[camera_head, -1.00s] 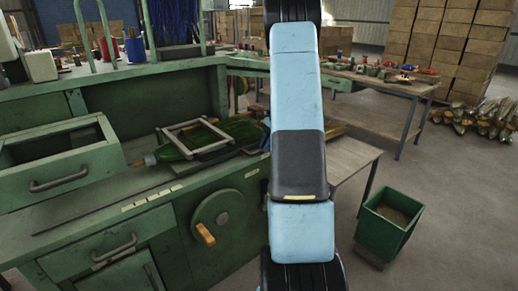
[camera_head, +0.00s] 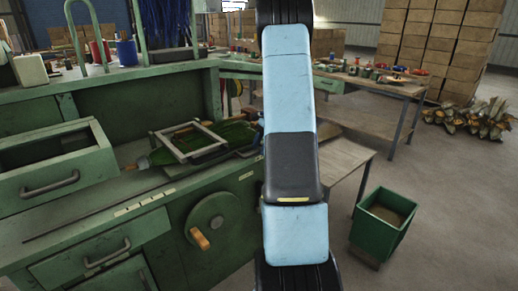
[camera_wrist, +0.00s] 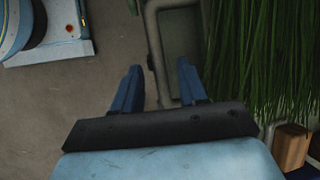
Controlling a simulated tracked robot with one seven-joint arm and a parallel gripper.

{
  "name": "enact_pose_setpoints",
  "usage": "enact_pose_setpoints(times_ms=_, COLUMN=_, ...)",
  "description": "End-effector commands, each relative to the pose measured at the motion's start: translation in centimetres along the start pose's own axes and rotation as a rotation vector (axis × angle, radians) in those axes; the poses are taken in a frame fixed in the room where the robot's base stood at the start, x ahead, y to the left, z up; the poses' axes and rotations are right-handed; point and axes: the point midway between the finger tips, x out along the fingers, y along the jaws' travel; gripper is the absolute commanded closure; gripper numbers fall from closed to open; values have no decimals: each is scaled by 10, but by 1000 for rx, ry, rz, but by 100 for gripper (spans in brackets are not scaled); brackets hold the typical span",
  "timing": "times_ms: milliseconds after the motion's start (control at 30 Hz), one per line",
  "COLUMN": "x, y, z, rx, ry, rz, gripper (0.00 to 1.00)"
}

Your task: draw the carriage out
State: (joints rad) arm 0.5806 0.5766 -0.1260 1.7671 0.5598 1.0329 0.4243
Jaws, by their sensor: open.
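The carriage is seen as a pale grey rectangular frame (camera_head: 163,143) lying over a green bristle bundle on the green machine bench, left of my arm in the head view. In the wrist view a bent grey-green bar (camera_wrist: 153,40) runs beside green bristles (camera_wrist: 275,60). My gripper (camera_wrist: 158,68) has its two blue fingers apart. The head view does not show my gripper.
The bench (camera_head: 75,222) has an open drawer (camera_head: 50,178) at left and a crank wheel (camera_head: 213,220) on its front. A green bin (camera_head: 383,224) stands on the floor at right. A wooden table (camera_head: 343,165) is behind my arm.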

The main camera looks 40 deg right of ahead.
Motion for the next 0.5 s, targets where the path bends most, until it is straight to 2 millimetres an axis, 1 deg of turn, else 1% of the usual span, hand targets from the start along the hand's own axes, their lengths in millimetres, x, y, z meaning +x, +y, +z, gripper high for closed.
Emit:
enact_pose_setpoints(times_ms=167, x=-26, y=0, z=0, rx=0, ry=2, rz=-2, gripper=58)
enact_pose_setpoints(times_ms=500, x=-93, y=0, z=-1, rx=0, ry=3, rz=-2, gripper=58)
